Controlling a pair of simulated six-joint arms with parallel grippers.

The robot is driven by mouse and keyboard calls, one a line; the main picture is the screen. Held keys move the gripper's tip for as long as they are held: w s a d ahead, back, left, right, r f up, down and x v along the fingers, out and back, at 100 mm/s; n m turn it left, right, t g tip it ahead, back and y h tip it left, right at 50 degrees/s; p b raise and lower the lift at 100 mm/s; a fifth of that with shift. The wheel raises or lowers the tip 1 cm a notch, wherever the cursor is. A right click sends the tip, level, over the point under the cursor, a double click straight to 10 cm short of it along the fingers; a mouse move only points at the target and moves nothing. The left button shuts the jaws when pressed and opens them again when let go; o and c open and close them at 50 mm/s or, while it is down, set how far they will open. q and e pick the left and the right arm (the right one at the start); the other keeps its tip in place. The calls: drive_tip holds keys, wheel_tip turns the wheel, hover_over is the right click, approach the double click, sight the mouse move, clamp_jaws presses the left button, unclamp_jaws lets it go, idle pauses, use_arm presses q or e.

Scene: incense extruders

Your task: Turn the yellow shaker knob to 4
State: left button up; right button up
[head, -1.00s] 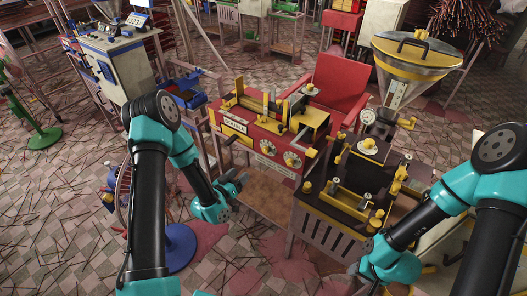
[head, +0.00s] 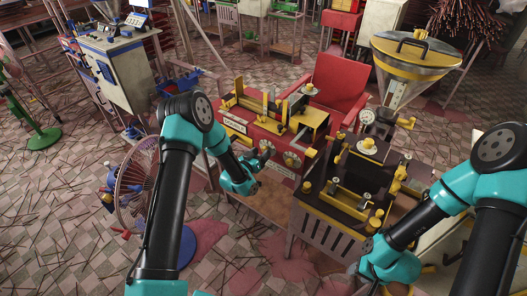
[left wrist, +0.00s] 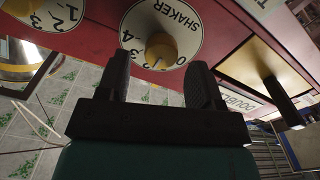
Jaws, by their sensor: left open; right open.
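The yellow shaker knob (left wrist: 160,50) sits at the centre of a white dial (left wrist: 185,24) marked SHAKER in the left wrist view. Numbers run along the dial's lower part there, but I cannot tell which one the knob points to. My left gripper (left wrist: 160,82) is open, its two dark fingers apart on either side below the knob and not closed on it. In the head view my left gripper (head: 262,157) is at the front of the red machine (head: 250,138) and partly hides this dial. My right gripper (head: 362,275) is open and low at the right, away from the knob.
A second numbered dial (left wrist: 57,12) is beside the shaker dial; it also shows in the head view (head: 292,160). A black handle (left wrist: 280,98) sticks out near the DOUBLE label. A dark machine with yellow parts (head: 340,205) stands to the right. A fan (head: 135,185) stands at the left.

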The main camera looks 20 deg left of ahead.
use_arm(q)
drive_tip(key=shift+x, duration=1.2)
drive_tip(key=shift+c, duration=0.4)
drive_tip(key=c, duration=0.8)
drive_tip(key=shift+c, duration=0.2)
